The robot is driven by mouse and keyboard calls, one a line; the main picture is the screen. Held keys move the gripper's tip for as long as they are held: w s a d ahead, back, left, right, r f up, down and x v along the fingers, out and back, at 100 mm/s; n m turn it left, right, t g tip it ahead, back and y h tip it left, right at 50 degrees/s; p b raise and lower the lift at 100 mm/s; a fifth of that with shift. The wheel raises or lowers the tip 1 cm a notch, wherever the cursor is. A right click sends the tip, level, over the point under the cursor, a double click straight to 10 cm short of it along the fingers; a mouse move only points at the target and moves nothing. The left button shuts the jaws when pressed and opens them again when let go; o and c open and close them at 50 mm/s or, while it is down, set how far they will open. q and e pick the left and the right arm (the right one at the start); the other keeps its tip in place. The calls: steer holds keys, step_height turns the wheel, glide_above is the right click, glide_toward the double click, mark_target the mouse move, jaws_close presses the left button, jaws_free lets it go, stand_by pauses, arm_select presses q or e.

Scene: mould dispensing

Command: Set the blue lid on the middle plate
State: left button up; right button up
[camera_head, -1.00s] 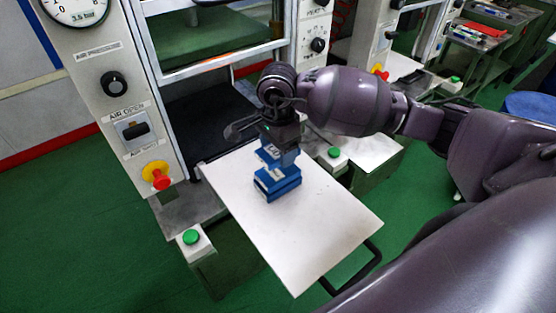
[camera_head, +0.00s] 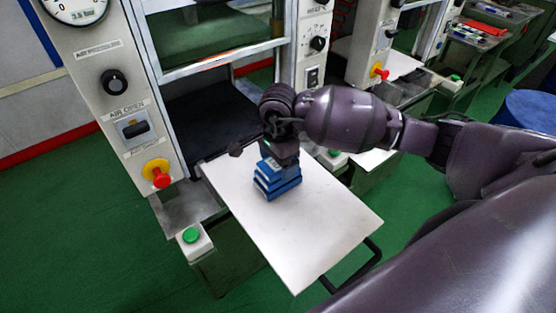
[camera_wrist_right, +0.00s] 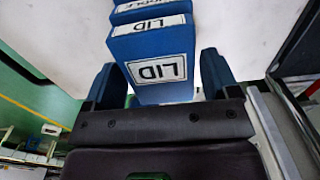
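The blue lid (camera_head: 277,166) lies on top of a stack of blue plates on the white board in the head view. In the right wrist view the lid (camera_wrist_right: 155,88) shows white LID labels. The middle plate (camera_head: 277,178) is under the lid, and a bottom blue plate (camera_head: 279,190) is under that. The layers look roughly aligned, though exact seating cannot be told. My right gripper (camera_wrist_right: 162,82) is open, its two fingers apart on either side of the lid, with a gap at the left finger. My left gripper is not in view.
The white board (camera_head: 310,230) is bare around the stack. A press with a gauge, knobs and a red emergency button (camera_head: 158,174) stands behind it at left. Green buttons (camera_head: 190,236) flank the board. Green floor lies beyond.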

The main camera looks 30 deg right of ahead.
steer(key=shift+o, duration=0.7)
steer(key=shift+r, duration=0.55)
step_height(320, 180, up, 11)
steer(key=b, duration=0.1)
steer(key=shift+r, duration=0.15)
